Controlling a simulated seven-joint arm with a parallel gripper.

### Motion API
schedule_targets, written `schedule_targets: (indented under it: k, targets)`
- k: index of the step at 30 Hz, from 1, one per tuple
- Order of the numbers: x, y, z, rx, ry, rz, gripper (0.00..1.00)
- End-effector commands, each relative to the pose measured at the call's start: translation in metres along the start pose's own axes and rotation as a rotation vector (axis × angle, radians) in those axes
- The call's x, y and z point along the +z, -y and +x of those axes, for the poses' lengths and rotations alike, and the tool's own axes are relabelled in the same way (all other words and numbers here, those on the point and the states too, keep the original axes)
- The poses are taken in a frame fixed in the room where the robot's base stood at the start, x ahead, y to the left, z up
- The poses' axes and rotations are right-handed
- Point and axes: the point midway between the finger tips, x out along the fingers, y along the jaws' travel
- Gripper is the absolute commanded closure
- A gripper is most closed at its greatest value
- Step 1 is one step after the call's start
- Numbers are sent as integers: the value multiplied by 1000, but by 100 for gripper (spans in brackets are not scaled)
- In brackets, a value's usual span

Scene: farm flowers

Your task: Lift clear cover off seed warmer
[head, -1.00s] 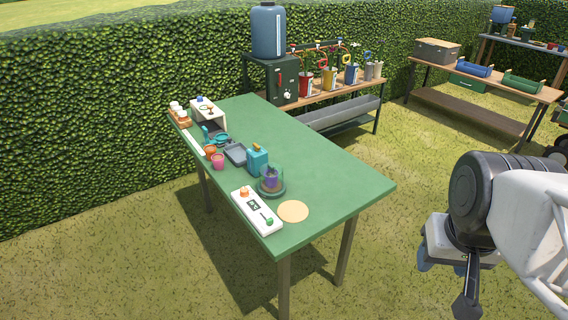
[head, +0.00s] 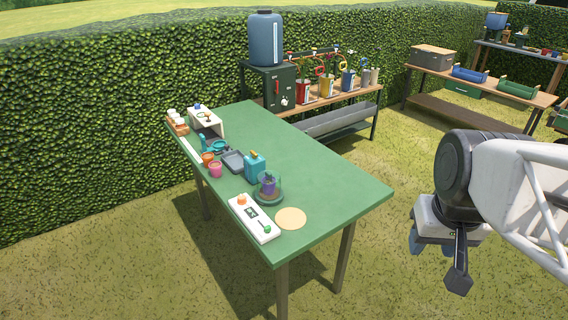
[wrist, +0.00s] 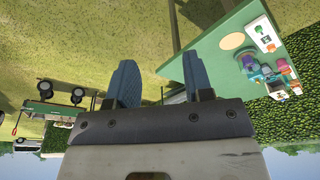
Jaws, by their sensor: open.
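A clear cover (head: 268,184) stands on a round teal base near the front left edge of the green table, with a purple pot visible inside it. In the wrist view the cover and base area (wrist: 248,62) appears small at the right, partly crowded by other items. My gripper (head: 431,245) is in the air to the right of the table, well apart from the cover. In the wrist view its two blue-grey fingers (wrist: 161,88) are spread with nothing between them.
A white control box (head: 254,219) with an orange knob and green lever sits in front of the cover, and a tan disc (head: 291,218) lies beside it. A teal can (head: 255,168), a grey tray (head: 232,161) and small pots stand behind. The table's right half is clear.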

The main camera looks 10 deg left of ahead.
Motion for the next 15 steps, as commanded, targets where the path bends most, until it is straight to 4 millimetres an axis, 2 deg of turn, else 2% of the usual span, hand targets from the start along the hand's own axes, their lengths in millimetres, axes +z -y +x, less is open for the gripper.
schedule_targets:
  k: [15]
  targets:
    - [-127,42,4,-22,47,-160,53]
